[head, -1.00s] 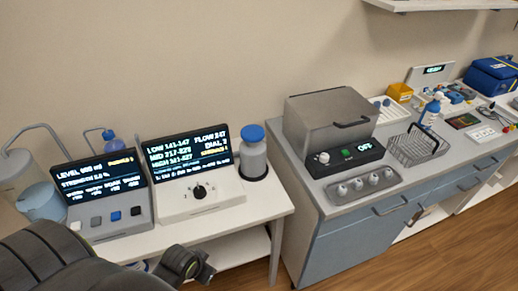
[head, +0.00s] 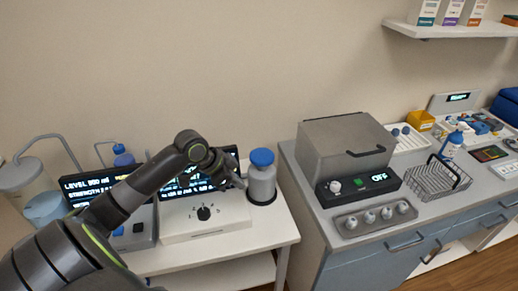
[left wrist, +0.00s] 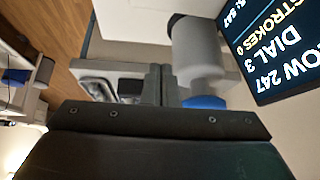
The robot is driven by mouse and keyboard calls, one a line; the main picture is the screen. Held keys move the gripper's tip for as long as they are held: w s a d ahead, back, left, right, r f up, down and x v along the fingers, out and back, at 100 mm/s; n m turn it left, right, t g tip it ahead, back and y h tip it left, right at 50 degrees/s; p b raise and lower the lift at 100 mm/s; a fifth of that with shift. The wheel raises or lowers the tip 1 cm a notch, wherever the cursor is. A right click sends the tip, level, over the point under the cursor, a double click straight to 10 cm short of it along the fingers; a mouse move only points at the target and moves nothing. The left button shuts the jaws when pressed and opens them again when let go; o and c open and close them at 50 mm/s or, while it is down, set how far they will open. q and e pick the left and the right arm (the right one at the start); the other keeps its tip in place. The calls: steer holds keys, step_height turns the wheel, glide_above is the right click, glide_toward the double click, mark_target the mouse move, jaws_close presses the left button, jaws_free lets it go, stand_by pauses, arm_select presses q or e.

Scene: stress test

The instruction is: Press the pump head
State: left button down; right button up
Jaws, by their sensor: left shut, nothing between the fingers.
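A grey bottle (head: 262,186) with a blue round top (head: 262,157), which looks like the pump head, stands upright at the right end of the white table. My left gripper (head: 238,181) is shut and empty, just left of the bottle and lower than the blue top. In the left wrist view, the shut fingers (left wrist: 160,80) are beside the grey bottle (left wrist: 194,45) and its blue top (left wrist: 204,102). Whether they touch it cannot be told. A display behind the bottle in that view (left wrist: 275,45) reads "STROKES 0" and "DIAL 3". My right gripper is out of view.
My left arm crosses in front of the dial unit (head: 205,217) and covers part of both displays. A clear container (head: 25,180) stands at far left. A grey lidded box (head: 345,150) and a wire basket (head: 436,180) are on the right counter.

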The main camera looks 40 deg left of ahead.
arm_select(q)
steer(key=w+a+r, duration=0.2)
steer(key=w+r, duration=0.1)
steer(key=r, duration=0.4)
steer(key=w+a+r+m+t+h, duration=0.1)
steer(key=w+a+r, duration=0.1)
steer(key=r, duration=0.6)
steer(key=shift+w+a+h, duration=0.15)
steer(key=shift+w+h, duration=0.15)
steer(key=shift+w, duration=0.15)
steer(key=p, duration=0.3)
glide_above(267, 155)
steer(key=s+a, duration=0.1)
steer(key=s, duration=0.2)
steer(key=f, duration=0.6)
steer(key=shift+w+a+f, duration=0.2)
steer(key=shift+w+f, duration=0.05)
steer(key=shift+f, duration=0.1)
step_height(267, 155, down, 4)
steer(key=shift+w+a+r+p, duration=0.15)
steer(key=shift+r+p, duration=0.1)
steer(key=shift+p, duration=0.3)
steer(key=shift+f, duration=0.5)
